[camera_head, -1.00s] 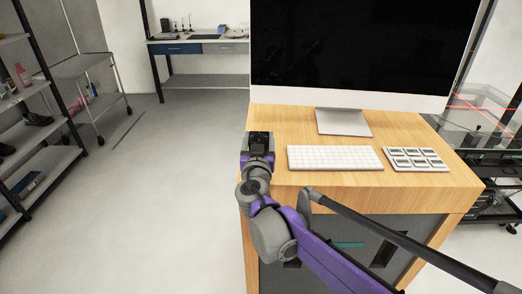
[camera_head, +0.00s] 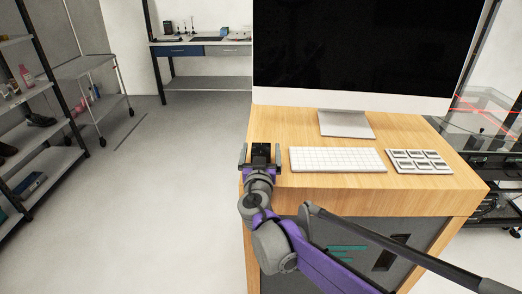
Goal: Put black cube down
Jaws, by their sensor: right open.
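The black cube (camera_head: 261,151) is at the left front part of the wooden desk (camera_head: 330,190), left of the keyboard. My right gripper (camera_head: 260,157) is open, with one finger on each side of the cube and gaps between them. The cube appears to rest on the desk top, but its underside is hidden by the gripper. My left gripper is not in view.
A white keyboard (camera_head: 337,160) and a grey key pad (camera_head: 419,161) lie to the right on the desk. A large monitor (camera_head: 365,50) stands behind them. Bare desk top lies behind the cube. Shelves (camera_head: 40,130) stand far left across open floor.

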